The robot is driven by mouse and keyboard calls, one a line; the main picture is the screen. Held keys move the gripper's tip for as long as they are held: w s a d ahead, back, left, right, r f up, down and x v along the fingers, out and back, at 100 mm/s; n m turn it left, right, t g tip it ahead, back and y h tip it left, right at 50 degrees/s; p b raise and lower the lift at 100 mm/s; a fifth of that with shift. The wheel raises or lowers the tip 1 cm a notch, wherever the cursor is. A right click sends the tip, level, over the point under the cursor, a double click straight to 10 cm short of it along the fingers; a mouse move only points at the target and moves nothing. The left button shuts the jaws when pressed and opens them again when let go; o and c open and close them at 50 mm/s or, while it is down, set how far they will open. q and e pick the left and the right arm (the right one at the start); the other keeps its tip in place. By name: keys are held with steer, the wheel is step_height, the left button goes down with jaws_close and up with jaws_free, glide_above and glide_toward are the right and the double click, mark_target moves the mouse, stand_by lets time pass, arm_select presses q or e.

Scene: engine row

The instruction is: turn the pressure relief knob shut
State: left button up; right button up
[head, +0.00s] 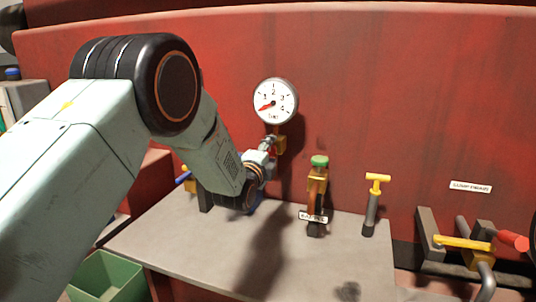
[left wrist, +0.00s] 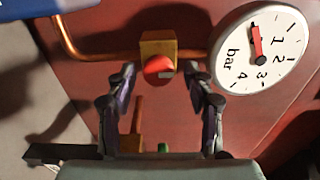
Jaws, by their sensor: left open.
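A red round knob (left wrist: 158,67) sits on the front of a brass block (left wrist: 158,46) in the left wrist view; it looks like the pressure relief knob. A copper pipe runs through the block toward the gauge. In the head view the brass block (head: 280,145) shows just below the gauge, and the knob is hidden by my gripper. My left gripper (head: 266,150) is open in front of the block. In the left wrist view its fingers (left wrist: 160,76) stand apart on either side of the knob; I cannot tell if they touch it. My right gripper is out of view.
The pressure gauge (head: 275,101) is close above my gripper. A green-topped brass valve (head: 318,180) and a yellow T-handle (head: 377,178) stand to the right. Further right are a yellow lever (head: 463,243) and a red handle (head: 512,240). A green bin (head: 105,277) is at lower left.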

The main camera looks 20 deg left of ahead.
arm_select(q)
steer(key=s, duration=1.2)
steer(key=shift+a, duration=0.2)
steer(key=shift+w, duration=0.1)
